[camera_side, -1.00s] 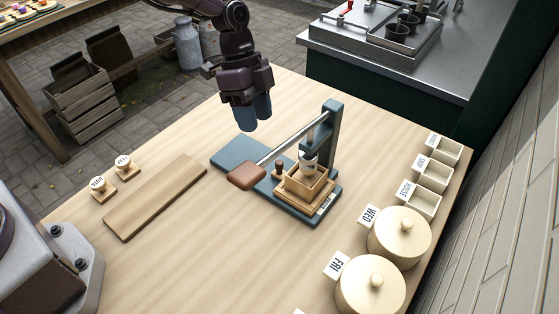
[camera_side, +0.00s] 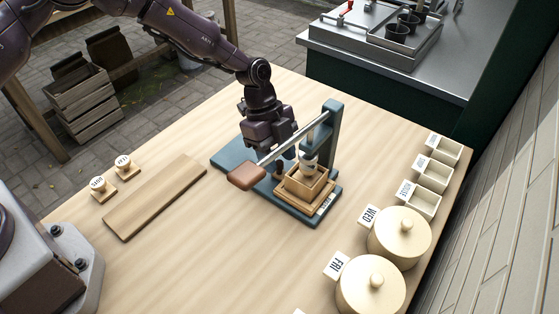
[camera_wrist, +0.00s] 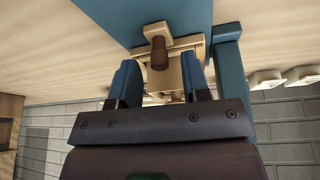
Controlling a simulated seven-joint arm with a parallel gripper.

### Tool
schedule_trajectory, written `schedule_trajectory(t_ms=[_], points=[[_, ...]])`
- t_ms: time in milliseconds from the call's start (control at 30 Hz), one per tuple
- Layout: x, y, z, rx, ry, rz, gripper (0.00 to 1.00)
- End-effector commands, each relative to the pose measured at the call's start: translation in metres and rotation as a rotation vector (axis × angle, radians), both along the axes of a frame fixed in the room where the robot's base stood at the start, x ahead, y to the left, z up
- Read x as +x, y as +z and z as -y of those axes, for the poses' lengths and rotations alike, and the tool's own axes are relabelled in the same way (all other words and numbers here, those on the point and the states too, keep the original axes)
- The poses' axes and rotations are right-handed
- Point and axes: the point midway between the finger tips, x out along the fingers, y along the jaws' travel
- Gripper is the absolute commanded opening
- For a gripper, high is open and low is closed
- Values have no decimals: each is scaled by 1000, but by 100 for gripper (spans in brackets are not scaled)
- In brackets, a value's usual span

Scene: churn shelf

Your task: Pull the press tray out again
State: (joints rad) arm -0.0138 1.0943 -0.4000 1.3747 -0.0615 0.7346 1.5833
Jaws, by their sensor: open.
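The press has a blue base (camera_side: 232,151), a blue upright post (camera_side: 331,125) and a metal lever with a brown grip (camera_side: 246,177). The wooden press tray (camera_side: 308,207) lies on the base under the post, with a square wooden box (camera_side: 306,184) on it. The tray's dark brown knob (camera_wrist: 159,53) shows in the wrist view, lined up between my fingers. My gripper (camera_wrist: 160,75) is open and low over the base, on the knob's side of the tray. In the side view the lever partly hides my fingertips, so contact with the knob cannot be told.
The lever slants close in front of my gripper. Two round lidded pots (camera_side: 399,237) (camera_side: 370,287) and several small labelled boxes (camera_side: 421,199) line the right edge. A wooden board (camera_side: 155,197) and two stamps (camera_side: 126,167) (camera_side: 102,190) lie left. The front middle of the table is clear.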

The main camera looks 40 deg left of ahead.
Motion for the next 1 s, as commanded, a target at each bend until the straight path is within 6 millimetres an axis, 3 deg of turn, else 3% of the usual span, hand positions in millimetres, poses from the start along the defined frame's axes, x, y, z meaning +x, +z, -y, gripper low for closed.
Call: schedule_trajectory(t_ms=[200, 467, 667, 867, 1000], points=[[-1, -15, 6, 1, 0, 1, 43], [-1, -16, 6, 1, 0, 1, 43], [-1, -16, 6, 1, 0, 1, 2], [-1, -16, 4, 1, 1, 0, 0], [-1, -16, -17, 1, 5, -1, 0]])
